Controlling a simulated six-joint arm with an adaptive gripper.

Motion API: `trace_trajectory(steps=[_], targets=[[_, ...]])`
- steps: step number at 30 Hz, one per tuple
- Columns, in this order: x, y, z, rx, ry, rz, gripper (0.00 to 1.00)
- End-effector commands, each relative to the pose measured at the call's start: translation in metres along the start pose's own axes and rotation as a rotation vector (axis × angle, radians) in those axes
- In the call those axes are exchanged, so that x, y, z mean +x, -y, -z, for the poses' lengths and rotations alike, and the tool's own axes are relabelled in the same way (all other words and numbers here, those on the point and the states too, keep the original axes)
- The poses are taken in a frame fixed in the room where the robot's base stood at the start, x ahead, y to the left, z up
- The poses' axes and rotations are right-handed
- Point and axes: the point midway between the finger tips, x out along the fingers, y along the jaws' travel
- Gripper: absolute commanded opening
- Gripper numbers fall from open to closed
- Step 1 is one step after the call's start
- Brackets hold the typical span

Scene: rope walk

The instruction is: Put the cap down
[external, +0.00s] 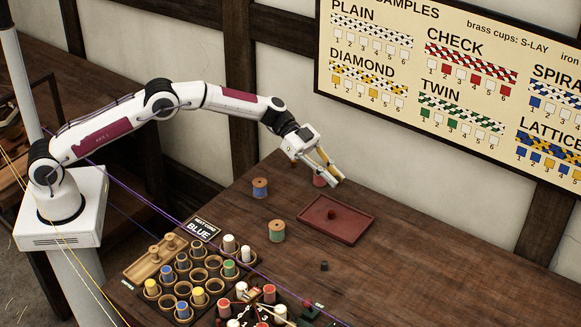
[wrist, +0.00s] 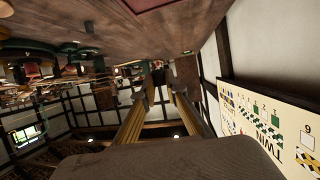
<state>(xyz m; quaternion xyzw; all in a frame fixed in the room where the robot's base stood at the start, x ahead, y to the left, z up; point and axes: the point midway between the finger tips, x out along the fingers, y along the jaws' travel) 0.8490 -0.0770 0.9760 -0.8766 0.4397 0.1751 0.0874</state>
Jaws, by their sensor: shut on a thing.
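My gripper (external: 337,180) is raised above the table, beyond the back left part of the red tray. Its fingers (wrist: 158,82) are shut on a small dark thing (wrist: 158,74), taken as the cap, which shows between the fingertips in the wrist view. Its shape is too small to make out, and it does not show clearly in the external view. The dark red tray (external: 352,233) lies flat on the table with a small round dark red piece (external: 331,214) in it.
A blue spool (external: 260,188) and a green spool (external: 277,231) stand left of the tray. A small dark cylinder (external: 324,265) lies in front. A rack (external: 183,279) of spools fills the front left. The table's right is clear.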

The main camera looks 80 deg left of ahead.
Motion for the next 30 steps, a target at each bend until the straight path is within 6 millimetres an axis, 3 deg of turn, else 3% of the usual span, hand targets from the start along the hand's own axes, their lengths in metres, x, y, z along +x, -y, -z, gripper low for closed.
trace_trajectory(steps=[20,30], targets=[[0.001,-0.001,-0.002,-0.005,-0.001,0.012,0.01],[0.015,-0.002,-0.037,-0.008,0.0,0.012,0.01]])
